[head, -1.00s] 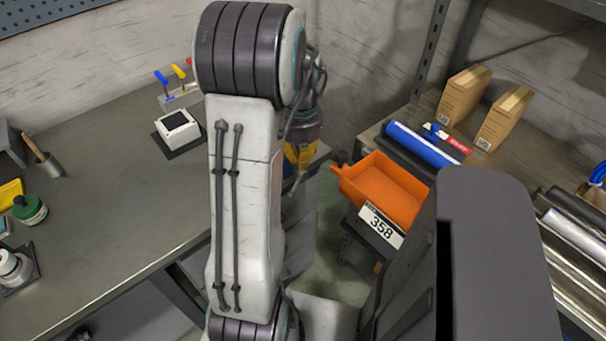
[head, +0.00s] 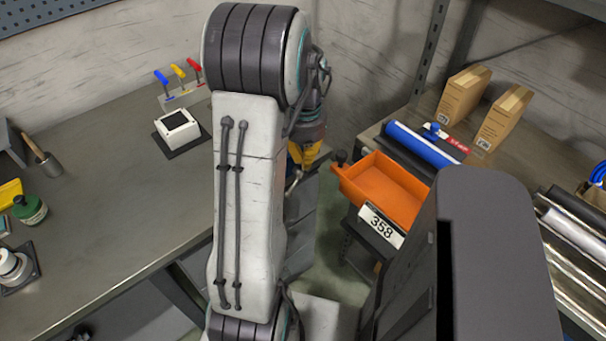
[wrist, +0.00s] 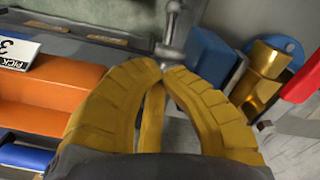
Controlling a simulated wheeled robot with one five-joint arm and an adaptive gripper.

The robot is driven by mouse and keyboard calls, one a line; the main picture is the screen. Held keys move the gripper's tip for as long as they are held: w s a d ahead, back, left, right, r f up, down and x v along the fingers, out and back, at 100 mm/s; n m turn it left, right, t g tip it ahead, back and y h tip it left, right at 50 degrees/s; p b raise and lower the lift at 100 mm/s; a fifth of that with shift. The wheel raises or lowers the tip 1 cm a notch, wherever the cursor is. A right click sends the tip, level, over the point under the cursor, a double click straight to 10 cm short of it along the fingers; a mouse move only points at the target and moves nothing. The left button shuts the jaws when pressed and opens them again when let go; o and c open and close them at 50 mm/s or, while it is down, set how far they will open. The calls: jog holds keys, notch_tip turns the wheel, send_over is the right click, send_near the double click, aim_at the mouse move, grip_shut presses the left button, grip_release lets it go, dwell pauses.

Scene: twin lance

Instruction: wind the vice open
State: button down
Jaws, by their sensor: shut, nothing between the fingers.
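My gripper (wrist: 165,70) has yellow fingers that meet at their tips in the wrist view, shut and empty. A bright metal rod with a rounded end (wrist: 172,30) stands just beyond the fingertips and looks like the vice's handle; I cannot tell whether they touch. A blue block (wrist: 208,58) lies just right of the rod, perhaps part of the vice. In the head view my gripper (head: 306,152) is partly hidden behind my arm, with a small metal piece beneath it. The vice's jaws cannot be made out.
An orange bin (head: 385,185) labelled 358 juts from the shelf right of my gripper. A brass cylinder (wrist: 262,75) and a red part (wrist: 302,80) are at right in the wrist view. The workbench (head: 120,200) at left has clear room mid-surface.

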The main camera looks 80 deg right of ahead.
jog(key=shift+s+d+f, duration=0.2)
jog(key=shift+d+f, duration=0.1)
jog(key=shift+d, duration=0.05)
dwell(0.3)
jog(key=shift+s+d+f, duration=0.1)
jog(key=shift+d, duration=0.1)
jog(key=shift+f+b, duration=0.25)
jog(key=shift+b, duration=0.05)
dwell(0.3)
jog(key=shift+r, duration=0.2)
dwell(0.4)
jog(key=shift+r+p, duration=0.5)
jog(key=shift+r, duration=0.15)
jog(key=shift+r, duration=0.15)
jog(key=shift+w+r+p, duration=0.2)
jog(key=shift+r+p, duration=0.3)
jog(key=shift+w+r+p, duration=0.15)
jog(key=shift+r+p, duration=0.3)
notch_tip(320, 180, up, 6)
jog(key=p, duration=0.5)
jog(key=shift+s+a+r, duration=0.15)
jog(key=shift+a+r, duration=0.05)
jog(key=shift+r, duration=0.05)
